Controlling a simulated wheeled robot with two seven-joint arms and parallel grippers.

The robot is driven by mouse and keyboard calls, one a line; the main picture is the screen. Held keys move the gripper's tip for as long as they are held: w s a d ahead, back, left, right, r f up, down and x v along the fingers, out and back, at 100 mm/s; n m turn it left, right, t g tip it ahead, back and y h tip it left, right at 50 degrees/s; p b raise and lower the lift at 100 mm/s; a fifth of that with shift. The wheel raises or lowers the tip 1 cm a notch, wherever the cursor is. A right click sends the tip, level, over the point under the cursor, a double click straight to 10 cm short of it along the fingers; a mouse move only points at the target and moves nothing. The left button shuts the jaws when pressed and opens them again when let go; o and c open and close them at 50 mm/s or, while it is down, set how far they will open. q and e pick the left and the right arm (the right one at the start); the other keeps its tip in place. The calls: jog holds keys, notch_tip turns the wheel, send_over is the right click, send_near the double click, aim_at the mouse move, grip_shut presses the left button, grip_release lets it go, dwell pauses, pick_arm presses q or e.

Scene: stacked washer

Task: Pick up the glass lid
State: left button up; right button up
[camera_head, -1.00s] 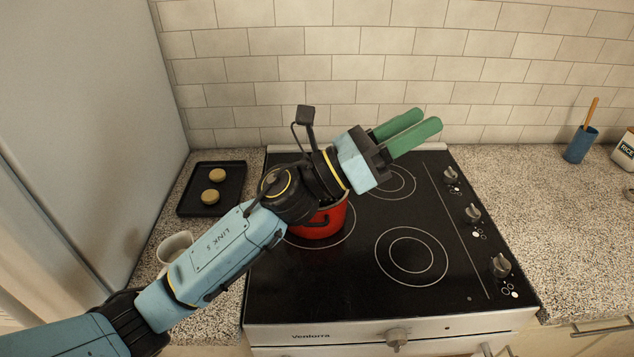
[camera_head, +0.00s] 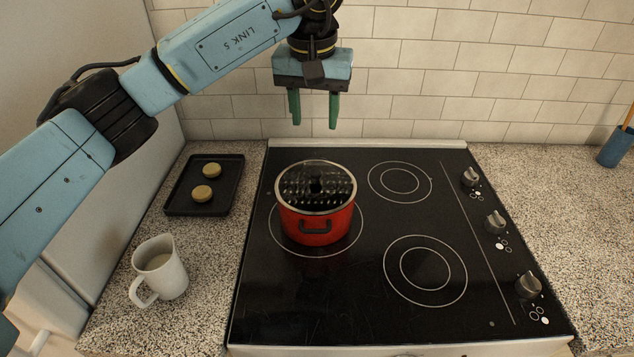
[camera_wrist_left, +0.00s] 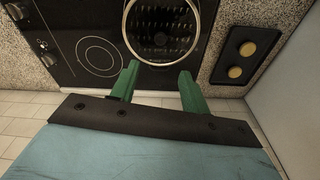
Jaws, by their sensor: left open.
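The glass lid (camera_head: 316,184) has a metal rim and a dark knob at its centre. It sits on the red pot (camera_head: 318,224) on the left part of the black cooktop. The lid also shows in the left wrist view (camera_wrist_left: 161,28), just beyond my fingertips. My left gripper (camera_head: 313,126) has green fingers pointing down. It is open and empty, above and behind the lid, apart from it. In the left wrist view the open fingers (camera_wrist_left: 157,70) show near the lid's rim. My right gripper is not in view.
A black tray (camera_head: 225,192) with two round biscuits lies left of the cooktop (camera_head: 340,305). A white mug (camera_head: 160,272) stands nearer on the counter. The tiled wall (camera_head: 430,75) is close behind my gripper. A blue utensil cup (camera_head: 615,147) stands far right.

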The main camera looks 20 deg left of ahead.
pick_arm(q)
send_over(316, 171)
notch_tip(316, 171, down, 7)
jog(key=shift+s+r, duration=0.1)
jog(key=shift+f, duration=2.75)
grip_shut()
